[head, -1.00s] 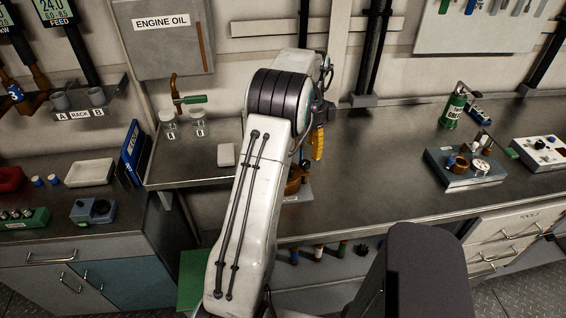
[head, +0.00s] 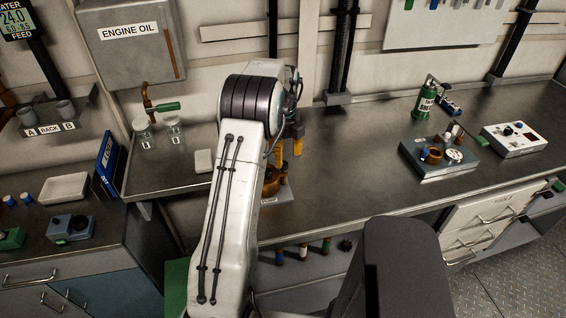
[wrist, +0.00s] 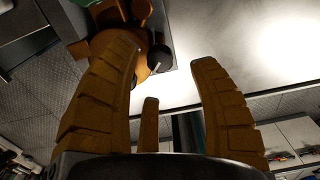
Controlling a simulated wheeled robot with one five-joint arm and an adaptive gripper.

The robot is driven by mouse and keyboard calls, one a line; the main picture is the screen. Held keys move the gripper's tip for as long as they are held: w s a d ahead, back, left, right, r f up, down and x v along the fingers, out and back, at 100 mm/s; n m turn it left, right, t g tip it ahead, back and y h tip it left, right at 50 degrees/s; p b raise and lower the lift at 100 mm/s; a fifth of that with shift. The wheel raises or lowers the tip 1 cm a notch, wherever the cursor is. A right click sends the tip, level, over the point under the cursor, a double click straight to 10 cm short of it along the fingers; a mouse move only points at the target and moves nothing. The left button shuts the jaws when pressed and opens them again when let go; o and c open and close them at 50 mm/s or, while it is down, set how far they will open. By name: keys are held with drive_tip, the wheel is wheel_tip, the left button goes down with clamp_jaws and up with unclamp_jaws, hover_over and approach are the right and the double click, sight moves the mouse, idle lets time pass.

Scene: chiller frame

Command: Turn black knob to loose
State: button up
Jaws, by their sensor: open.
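A round black knob (wrist: 159,60) shows in the wrist view, on the side of a brown-orange fixture (wrist: 112,50). The fixture stands on a grey plate. In the head view the fixture (head: 272,187) is partly hidden behind my arm, and I cannot make out the knob there. My gripper (wrist: 163,72) is open, with its orange fingers spread and nothing held between them. The knob appears in the gap between the fingertips, nearer the left finger; I cannot tell the distance. In the head view my gripper (head: 298,142) hangs above and slightly right of the fixture.
A green bottle (head: 424,102), a grey box with parts (head: 440,160) and a white control box (head: 515,139) stand on the right of the bench. Two jars and a white block (head: 204,161) are at left. The bench middle (head: 345,160) is clear.

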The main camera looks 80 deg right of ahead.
sight(283, 167)
drive_tip(key=shift+f+p, duration=0.35)
drive_tip(key=shift+f, duration=1.7)
drive_tip(key=shift+c, duration=0.2)
clamp_jaws()
